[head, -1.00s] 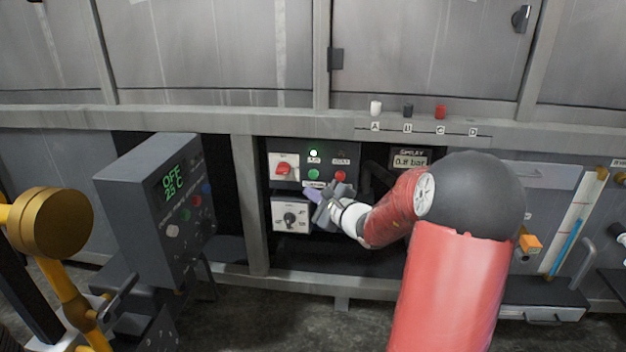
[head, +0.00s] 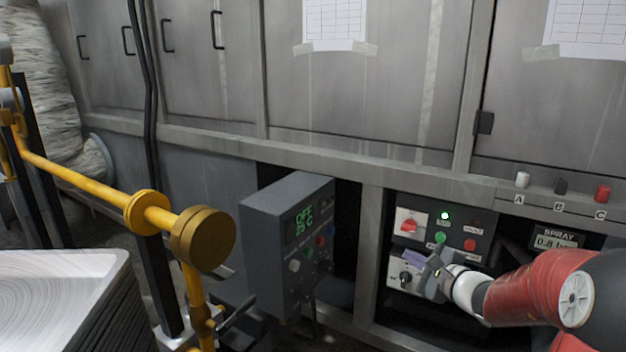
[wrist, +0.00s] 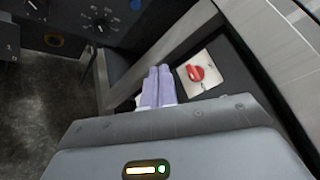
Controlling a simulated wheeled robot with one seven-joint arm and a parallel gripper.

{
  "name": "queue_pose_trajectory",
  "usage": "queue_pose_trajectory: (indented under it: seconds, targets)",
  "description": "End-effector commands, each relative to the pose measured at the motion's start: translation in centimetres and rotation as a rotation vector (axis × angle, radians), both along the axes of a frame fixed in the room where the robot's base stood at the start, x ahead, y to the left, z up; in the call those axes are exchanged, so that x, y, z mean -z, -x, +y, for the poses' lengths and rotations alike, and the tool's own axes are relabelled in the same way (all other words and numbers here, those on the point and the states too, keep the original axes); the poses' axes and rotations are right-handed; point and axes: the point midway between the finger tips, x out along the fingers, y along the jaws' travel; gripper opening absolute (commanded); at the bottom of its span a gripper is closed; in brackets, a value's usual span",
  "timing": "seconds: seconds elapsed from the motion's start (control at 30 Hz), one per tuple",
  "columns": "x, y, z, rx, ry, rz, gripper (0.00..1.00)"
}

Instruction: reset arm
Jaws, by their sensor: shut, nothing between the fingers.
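My gripper (head: 417,262) is in front of the control panel (head: 482,226) at the lower right of the head view. Its purple fingers (wrist: 157,86) are together and empty in the wrist view. The panel's red rotary switch (head: 408,225) is above the fingers, and it also shows in the wrist view (wrist: 195,73). A lit green lamp, a green button (head: 440,237) and a red button (head: 470,244) are to its right. A lower dial (head: 404,277) is beside the fingers. I cannot tell whether the fingers touch the panel.
A grey control box (head: 276,240) with a green display stands left of the panel, beyond a metal post (head: 368,250). A yellow rail (head: 85,185) and a stack of metal pans (head: 60,290) are at the left. A spray readout (head: 557,241) is at the right.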

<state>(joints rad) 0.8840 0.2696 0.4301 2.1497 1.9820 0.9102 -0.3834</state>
Motion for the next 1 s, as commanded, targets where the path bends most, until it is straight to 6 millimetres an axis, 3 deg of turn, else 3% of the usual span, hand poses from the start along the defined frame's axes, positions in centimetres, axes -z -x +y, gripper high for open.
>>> queue_pose_trajectory:
  seconds: [0.03,0.1,0.2,0.3,0.37,0.5,0.7,0.83,1.0]
  targets:
    - [-1.8,1.3,3.6,-0.104,0.092,0.012,0.0]
    - [-3.0,3.8,8.2,-0.256,0.238,0.04,0.0]
    - [-3.9,8.3,13.2,-0.456,0.455,0.081,0.0]
    - [-4.5,13.3,16.4,-0.63,0.676,0.116,0.0]
    - [-4.9,16.3,17.3,-0.72,0.812,0.135,0.0]
    - [-6.0,22.7,17.3,-0.881,1.135,0.163,0.0]
    - [-7.9,28.9,14.2,-0.985,1.541,0.173,0.0]
    - [-8.8,30.7,12.3,-0.997,1.701,0.17,0.0]
    - [-9.1,31.4,11.2,-0.997,1.78,0.172,0.0]
